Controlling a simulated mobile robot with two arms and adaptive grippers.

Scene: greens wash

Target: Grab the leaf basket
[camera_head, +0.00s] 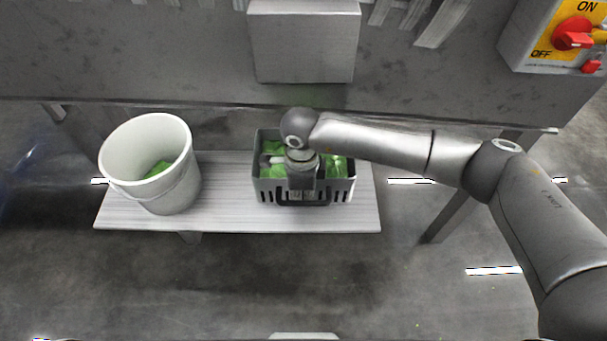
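The leaf basket (264,190) is a dark grey, slotted basket with green leaves inside, standing on the right part of a low light-grey bench. My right arm comes in from the right, and my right gripper (303,190) points down over the middle of the basket at its near side. The wrist hides part of the leaves and the basket's middle. The fingertips are mostly hidden, so I cannot tell whether they touch or hold the basket. My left gripper is not in view.
A white bucket (167,190) with some green inside stands on the left end of the bench (226,215). A grey metal machine wall (180,60) rises behind. An ON/OFF switch box (560,40) is at the upper right. The floor in front is clear.

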